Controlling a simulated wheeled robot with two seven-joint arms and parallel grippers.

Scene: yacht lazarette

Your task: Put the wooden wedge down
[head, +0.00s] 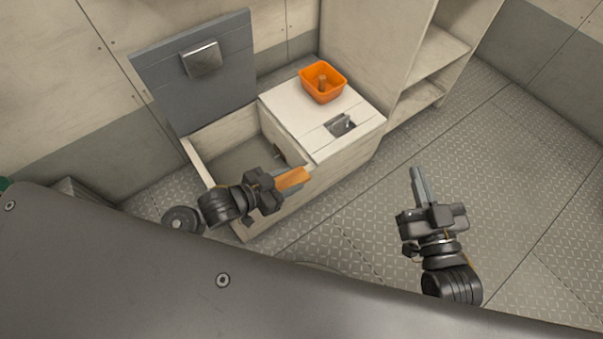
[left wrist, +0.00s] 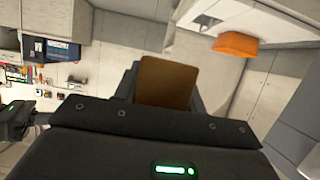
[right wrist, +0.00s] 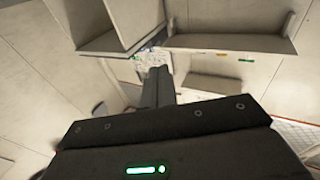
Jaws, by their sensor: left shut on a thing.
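The wooden wedge (head: 293,179) is an orange-brown block. My left gripper (head: 277,184) is shut on it and holds it over the front part of the open locker bin (head: 196,160), as seen in the head view. The wedge also shows between the fingers in the left wrist view (left wrist: 166,82). Its far end and underside are hidden there. My right gripper (head: 418,186) is over the floor at the right, its fingers together and nothing visible between them. The closed fingers also show in the right wrist view (right wrist: 157,87).
A grey lid (head: 190,92) stands raised behind the bin. An orange tub (head: 323,93) with a small brown thing in it sits on the white locker top (head: 290,101). A metal latch (head: 341,125) is near it. Shelves (head: 437,60) stand right; the floor (head: 500,150) is clear.

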